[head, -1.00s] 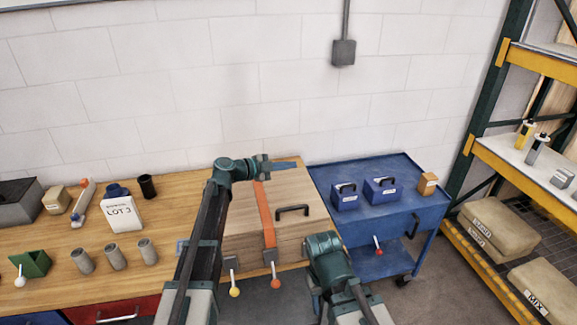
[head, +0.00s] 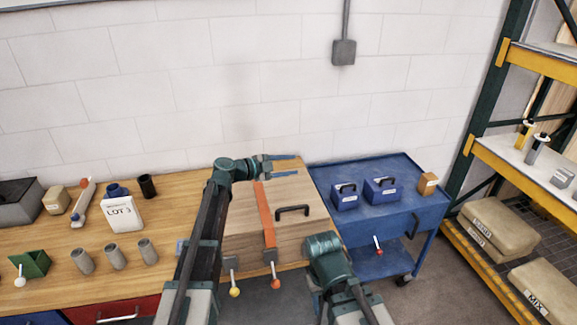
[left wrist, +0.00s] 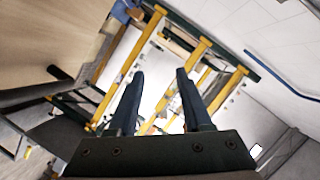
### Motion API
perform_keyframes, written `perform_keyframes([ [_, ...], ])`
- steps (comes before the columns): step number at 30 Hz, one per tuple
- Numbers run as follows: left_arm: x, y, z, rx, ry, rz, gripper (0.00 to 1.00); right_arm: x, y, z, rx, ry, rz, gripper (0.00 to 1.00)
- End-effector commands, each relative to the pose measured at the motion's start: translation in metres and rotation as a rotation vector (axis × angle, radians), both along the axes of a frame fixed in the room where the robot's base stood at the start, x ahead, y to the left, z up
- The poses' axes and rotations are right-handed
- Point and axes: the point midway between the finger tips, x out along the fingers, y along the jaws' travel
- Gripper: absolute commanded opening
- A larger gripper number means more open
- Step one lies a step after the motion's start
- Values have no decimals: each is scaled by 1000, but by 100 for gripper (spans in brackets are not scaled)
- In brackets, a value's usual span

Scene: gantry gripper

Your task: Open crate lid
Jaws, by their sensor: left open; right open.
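The wooden crate (head: 240,244) stands at the right end of the workbench with its lid (head: 284,222) down. An orange strap (head: 266,213) crosses the lid, and a black handle (head: 293,210) sits on its right part. Two latches with a yellow knob (head: 235,292) and an orange knob (head: 276,284) hang at the front. My left gripper (head: 296,165) is open and empty above the crate's back edge. Its spread fingers also show in the left wrist view (left wrist: 158,82). My right arm is in front of the crate's right corner; its fingers are hidden.
A blue cart (head: 375,222) with two small blue boxes stands right of the crate. A shelf rack (head: 520,165) is at the far right. Grey cups, a white LOT 3 container (head: 122,213) and a green bin (head: 35,263) are on the bench (head: 185,195) left.

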Motion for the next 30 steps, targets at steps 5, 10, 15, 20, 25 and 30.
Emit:
perform_keyframes([
  [5, 0, 0, 0, 0, 0, 0, 50, 0, 0, 0, 0, 0, 0, 50],
  [10, -7, 9, 4, -1, 0, 2, 50, 0, 0, 4, 0, 0, -1, 50],
  [15, -25, 36, 13, 0, 0, 4, 50, 0, 0, 13, 0, 0, -2, 50],
  [20, -45, 64, 22, -1, 0, 3, 50, 0, 0, 22, 1, 0, -4, 50],
  [25, -62, 89, 28, 1, -1, 3, 50, 0, 0, 28, 1, 0, -6, 50],
  [30, -72, 104, 32, 0, 0, 1, 50, 0, 0, 32, 1, 0, -7, 50],
])
